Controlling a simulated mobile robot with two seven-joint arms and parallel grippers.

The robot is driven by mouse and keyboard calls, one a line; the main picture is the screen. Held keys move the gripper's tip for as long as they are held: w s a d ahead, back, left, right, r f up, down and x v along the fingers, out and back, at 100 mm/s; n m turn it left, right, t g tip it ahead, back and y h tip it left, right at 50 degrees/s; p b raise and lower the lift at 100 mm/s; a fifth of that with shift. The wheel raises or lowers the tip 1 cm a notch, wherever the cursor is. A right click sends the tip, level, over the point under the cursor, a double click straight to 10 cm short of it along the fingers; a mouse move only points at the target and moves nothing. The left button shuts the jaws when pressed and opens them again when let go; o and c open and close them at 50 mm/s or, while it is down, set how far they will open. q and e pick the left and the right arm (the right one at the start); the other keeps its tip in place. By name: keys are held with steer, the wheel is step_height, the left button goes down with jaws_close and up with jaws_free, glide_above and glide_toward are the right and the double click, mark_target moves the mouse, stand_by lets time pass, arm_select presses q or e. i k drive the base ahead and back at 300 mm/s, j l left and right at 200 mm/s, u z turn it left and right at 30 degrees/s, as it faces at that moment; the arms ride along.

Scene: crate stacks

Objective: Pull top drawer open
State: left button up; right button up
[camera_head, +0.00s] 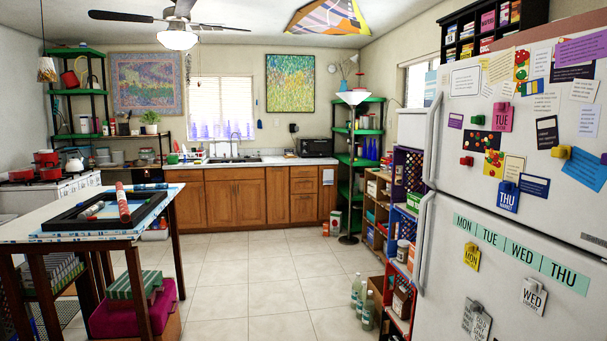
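A row of brown wooden base cabinets (236,200) stands along the far wall under a light counter. Near its right end is a narrow stack of drawers. The top drawer (303,172) looks shut, its front level with the others. A middle drawer (303,186) and a taller lower front (303,208) sit below it. Handles are too small to make out. Neither of my grippers is in view. The cabinets are across the room, well away from the camera.
A wooden table (95,233) with a black frame on it stands at left. A white fridge (520,180) fills the right side. Shelves with crates and several bottles (362,300) line the right. The tiled floor (262,285) between is clear.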

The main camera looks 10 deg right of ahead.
mark_target(296, 172)
steer(key=z, duration=0.2)
steer(key=i+z, duration=0.15)
steer(key=i, duration=2.5)
steer(key=i+l+u, duration=0.1)
steer(key=i+u, duration=0.15)
steer(key=i, duration=1.15)
steer(key=i+u, duration=0.1)
steer(key=i, duration=1.3)
steer(key=i+j+z, duration=0.1)
steer(key=i+z, duration=0.15)
steer(key=i, duration=1.1)
steer(key=i+z, duration=0.35)
steer(key=i, duration=0.3)
steer(key=i+j+z, duration=0.1)
steer(key=i+z, duration=0.2)
steer(key=i, duration=0.3)
steer(key=i+z, duration=0.15)
steer(key=i, duration=1.25)
